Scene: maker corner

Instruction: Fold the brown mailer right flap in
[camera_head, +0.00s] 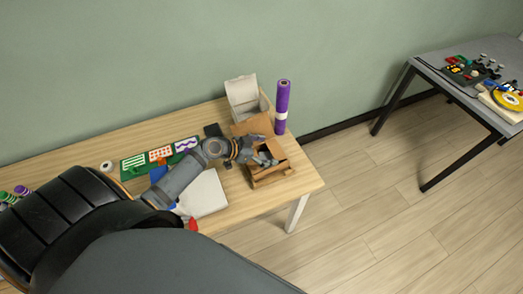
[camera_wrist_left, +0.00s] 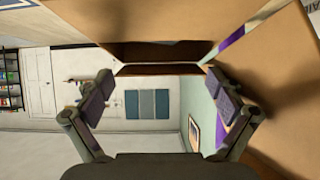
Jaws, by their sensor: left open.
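The brown mailer (camera_head: 270,176) stands open near the right end of the wooden table, with a raised cardboard panel (camera_head: 254,125) at its back. My left gripper (camera_head: 266,159) is over the mailer, partly hiding its inside and its flaps. In the left wrist view, the left gripper (camera_wrist_left: 162,77) is open, with its two fingers apart and nothing clearly between them. Brown cardboard of the mailer fills the top and right of that view (camera_wrist_left: 285,115), close to the right finger. I cannot tell whether the finger touches it, or which panel is the right flap. My right gripper is not in view.
A white open box (camera_head: 243,91) and an upright purple roll (camera_head: 282,101) stand behind the mailer. A white flat item (camera_head: 207,196) and a green board with coloured cards (camera_head: 133,168) lie to the left. A grey table (camera_head: 428,68) with parts stands far right.

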